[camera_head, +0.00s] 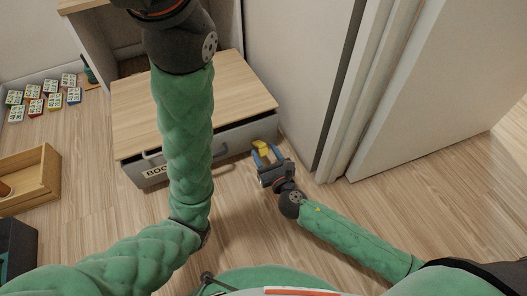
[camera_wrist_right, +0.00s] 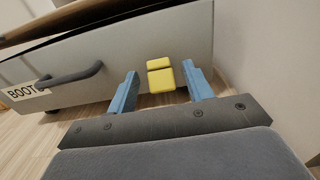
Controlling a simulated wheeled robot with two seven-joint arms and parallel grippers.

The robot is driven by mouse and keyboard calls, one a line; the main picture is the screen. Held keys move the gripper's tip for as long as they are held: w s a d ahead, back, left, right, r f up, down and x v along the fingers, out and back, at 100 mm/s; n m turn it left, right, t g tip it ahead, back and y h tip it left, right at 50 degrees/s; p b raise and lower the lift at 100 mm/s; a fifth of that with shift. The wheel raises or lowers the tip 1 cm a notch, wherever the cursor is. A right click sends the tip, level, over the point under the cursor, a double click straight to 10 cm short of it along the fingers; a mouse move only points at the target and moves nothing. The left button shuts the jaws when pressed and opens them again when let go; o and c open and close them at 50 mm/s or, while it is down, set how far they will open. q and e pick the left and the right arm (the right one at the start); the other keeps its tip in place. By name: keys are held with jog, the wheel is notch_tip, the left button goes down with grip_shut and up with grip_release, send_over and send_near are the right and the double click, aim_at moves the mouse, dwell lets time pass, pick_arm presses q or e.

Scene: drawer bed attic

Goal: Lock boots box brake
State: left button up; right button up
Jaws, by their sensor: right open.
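The boots box (camera_head: 229,137) is a grey drawer-like box with a label reading "BOO", partly covered by my left arm in the head view. In the right wrist view its front (camera_wrist_right: 201,38) shows a "BOOT" label and a dark handle (camera_wrist_right: 72,76). A yellow two-part brake (camera_wrist_right: 160,76) sits low on the front's right side; it also shows in the head view (camera_head: 262,147). My right gripper (camera_head: 267,155) is open, its blue fingers (camera_wrist_right: 160,92) on either side of the brake and nearer the camera. I cannot tell whether they touch it. My left gripper is out of view.
A wooden top (camera_head: 246,87) covers the box. A white door and frame (camera_head: 400,90) stand close on the right. A wooden tray (camera_head: 34,184) and several small coloured blocks (camera_head: 42,97) lie at the left.

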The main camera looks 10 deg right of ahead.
jog(key=shift+x, duration=0.75)
grip_shut()
